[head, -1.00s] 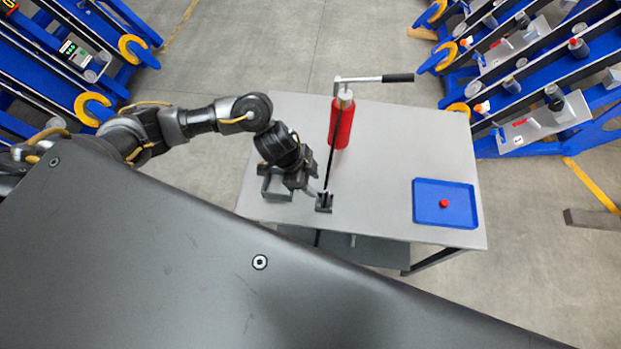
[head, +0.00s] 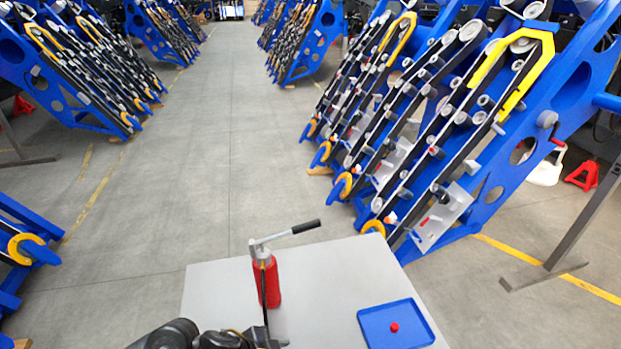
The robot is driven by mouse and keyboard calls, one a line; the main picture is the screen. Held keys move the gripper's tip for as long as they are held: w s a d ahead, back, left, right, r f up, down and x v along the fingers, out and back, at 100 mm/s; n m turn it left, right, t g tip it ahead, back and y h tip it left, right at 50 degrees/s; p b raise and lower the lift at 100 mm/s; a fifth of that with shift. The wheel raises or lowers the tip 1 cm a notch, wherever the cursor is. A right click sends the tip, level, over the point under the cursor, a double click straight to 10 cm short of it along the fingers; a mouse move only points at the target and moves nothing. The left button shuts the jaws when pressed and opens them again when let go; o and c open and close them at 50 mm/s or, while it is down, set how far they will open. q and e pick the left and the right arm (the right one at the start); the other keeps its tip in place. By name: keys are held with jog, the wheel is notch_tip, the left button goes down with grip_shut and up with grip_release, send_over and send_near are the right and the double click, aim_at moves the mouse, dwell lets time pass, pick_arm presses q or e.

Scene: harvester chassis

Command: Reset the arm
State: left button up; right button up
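Part of my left arm (head: 175,335) shows at the bottom edge of the head view, dark and cut off by the frame. My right arm and gripper are not in view. A red cylinder with a grey lever head and black handle (head: 268,282) stands upright on the grey table (head: 330,258), just beyond my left arm. A blue tray (head: 372,325) with a small red piece (head: 394,328) in it lies on the table's right side.
Blue slanted frames with rollers and belts (head: 440,120) line the right, one close behind the table's right corner. More blue frames (head: 85,65) stand on the left. An open grey floor aisle (head: 225,150) runs away between them.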

pick_arm(q)
jog(key=s+a+f+n+y, duration=0.1)
jog(key=s+a+n+y, duration=0.6)
jog(key=s+a+n, duration=0.8)
notch_tip(320, 180, down, 31)
jog(key=s+a+m+g+b, duration=0.2)
jog(key=a+m+b, duration=0.1)
jog(key=b, duration=0.4)
jog(key=s+a+f+b, duration=0.1)
jog(key=s+f+b, duration=0.1)
jog(key=s+f, duration=0.6)
jog(key=s+a+f+g+b, duration=0.1)
jog(key=s+f+b, duration=0.2)
jog(key=s+f, duration=0.5)
notch_tip(320, 180, down, 7)
jog(key=shift+s+a+r, duration=0.15)
jog(key=shift+s+a, duration=0.15)
jog(key=shift+s, duration=0.05)
